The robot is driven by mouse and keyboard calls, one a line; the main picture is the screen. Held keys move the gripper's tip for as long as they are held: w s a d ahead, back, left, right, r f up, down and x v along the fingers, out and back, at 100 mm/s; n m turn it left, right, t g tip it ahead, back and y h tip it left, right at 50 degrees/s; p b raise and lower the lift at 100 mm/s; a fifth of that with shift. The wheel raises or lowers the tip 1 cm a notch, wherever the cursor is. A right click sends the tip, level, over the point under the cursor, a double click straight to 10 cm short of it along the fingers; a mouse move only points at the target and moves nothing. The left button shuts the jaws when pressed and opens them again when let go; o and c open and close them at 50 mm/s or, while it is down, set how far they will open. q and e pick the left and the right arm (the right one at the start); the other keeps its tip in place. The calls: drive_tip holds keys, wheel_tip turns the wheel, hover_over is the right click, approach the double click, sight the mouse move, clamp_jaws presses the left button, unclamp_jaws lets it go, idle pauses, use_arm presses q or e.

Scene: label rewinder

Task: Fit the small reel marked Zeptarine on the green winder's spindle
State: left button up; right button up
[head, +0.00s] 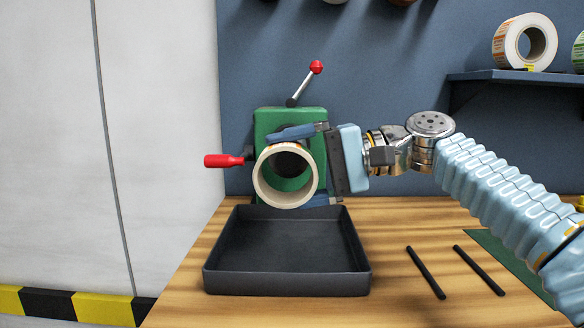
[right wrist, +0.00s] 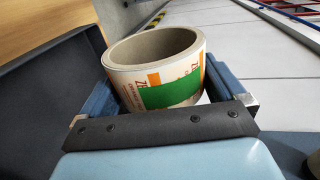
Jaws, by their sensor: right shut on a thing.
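My right gripper (head: 288,172) is shut on a small pale reel (head: 261,188), one finger above it and one below. The reel's open bore faces my head camera, in front of the green winder (head: 312,120). Through the bore I see green and a dark round part, perhaps the spindle; I cannot tell whether the reel is around it or apart from it. In the right wrist view the reel (right wrist: 170,92) sits between both fingers (right wrist: 165,105), with a green and orange band and partly readable lettering. My left gripper is not in view.
The winder has a red side handle (head: 222,160) and a red-knobbed lever (head: 316,68). A black tray (head: 286,284) stands empty below the reel. Two black rods (head: 426,272) lie on the table to the right. Another labelled reel (head: 507,42) stands on the shelf (head: 500,75).

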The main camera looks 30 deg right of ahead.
sight(300, 158)
drive_tip(key=shift+w+d+r+p, duration=0.1)
drive_tip(key=shift+w+d+p, duration=0.35)
drive_tip(key=shift+w, duration=0.3)
drive_tip(key=shift+w+d+f+p, duration=0.1)
drive_tip(key=shift+w+d+p, duration=0.4)
drive_tip(key=shift+w, duration=0.25)
drive_tip(key=shift+w+d+r+p, duration=0.1)
drive_tip(key=shift+w+d+p, duration=0.35)
drive_tip(key=shift+w, duration=0.3)
drive_tip(key=shift+w+d+p, duration=0.4)
drive_tip(key=shift+w+p, duration=0.2)
drive_tip(key=shift+w, duration=0.05)
drive_tip(key=shift+w+d+p, duration=0.35)
drive_tip(key=shift+w+p, duration=0.2)
drive_tip(key=shift+w, duration=0.1)
drive_tip(key=shift+w+d+p, duration=0.4)
drive_tip(key=shift+w+p, duration=0.2)
drive_tip(key=shift+w, duration=0.05)
drive_tip(key=shift+w+d, duration=0.5)
drive_tip(key=shift+w, duration=0.25)
drive_tip(key=shift+w+d, duration=0.45)
drive_tip(key=shift+w, duration=0.3)
drive_tip(key=shift+w+d, duration=0.5)
drive_tip(key=shift+w, duration=0.25)
drive_tip(key=shift+w+d, duration=0.45)
drive_tip(key=shift+w, duration=0.35)
drive_tip(key=shift+w+d, duration=0.5)
drive_tip(key=shift+w, duration=0.25)
drive_tip(key=o, duration=0.6)
drive_tip(key=shift+o, duration=0.2)
